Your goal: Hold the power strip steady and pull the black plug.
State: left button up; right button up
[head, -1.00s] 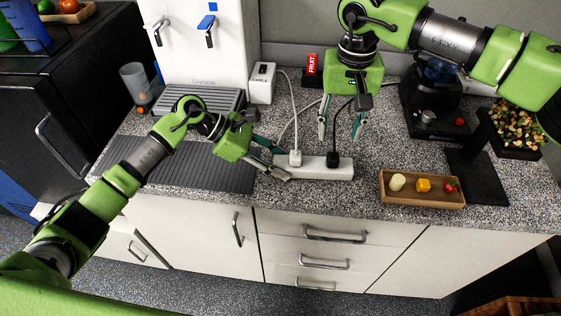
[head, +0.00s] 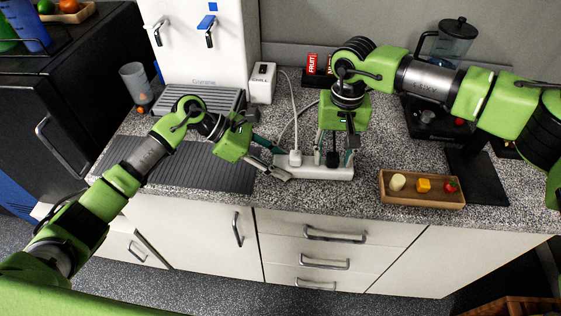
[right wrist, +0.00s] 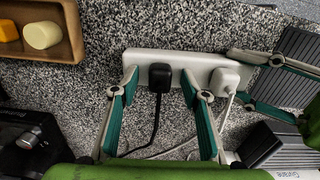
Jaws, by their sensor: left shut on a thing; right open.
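The white power strip (head: 315,172) lies on the speckled counter. It also shows in the right wrist view (right wrist: 143,58). The black plug (head: 332,159) sits in it, with a black cord; the right wrist view shows the plug (right wrist: 160,76) clearly. A white plug (head: 295,158) sits beside it and also shows in the right wrist view (right wrist: 222,80). My left gripper (head: 281,162) is shut on the strip's left end. My right gripper (head: 333,157) is open above the strip, its fingers on either side of the black plug, apart from it in the right wrist view.
A wooden tray (head: 421,204) with small food pieces lies to the right of the strip. A white charger box (head: 262,83) and a blender (head: 452,45) stand behind. A ribbed dark mat (head: 185,166) lies left. The counter's front edge runs close before the strip.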

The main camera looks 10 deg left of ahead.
aim_at(334, 155)
dwell(0.9)
grip_shut()
jog(key=shift+r, duration=0.15)
jog(key=shift+r, duration=2.85)
jog(key=shift+w, duration=0.1)
